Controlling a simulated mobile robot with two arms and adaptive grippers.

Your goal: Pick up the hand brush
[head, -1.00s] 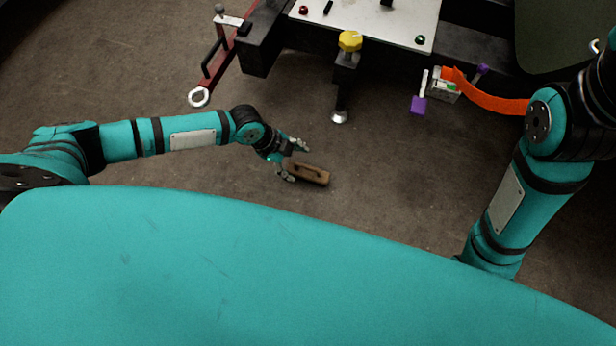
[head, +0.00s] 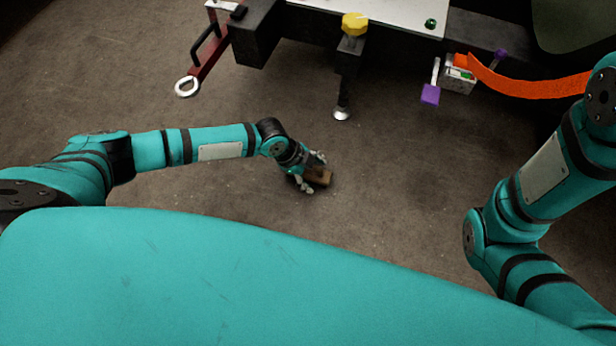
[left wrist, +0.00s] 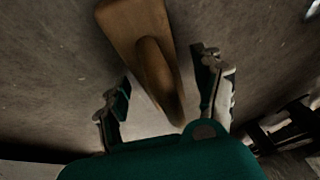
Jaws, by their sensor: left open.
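The hand brush (head: 319,176) lies on the floor in the head view, brown and wooden, partly hidden by my left gripper. In the left wrist view the brush (left wrist: 134,25) runs from the top edge down between the fingers, its handle side toward me. My left gripper (head: 313,174) is open with its fingers on either side of the brush. In the left wrist view the left gripper (left wrist: 168,92) shows a gap between each finger and the wood. My right gripper is out of view; only the right arm shows.
A dark stand with a white-topped plate (head: 385,10) is beyond the brush, with a yellow knob (head: 355,23) and a foot (head: 341,114) on the floor. A red tool with a ring (head: 187,87) is at upper left. An orange strap (head: 530,86) hangs at right. Floor around the brush is clear.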

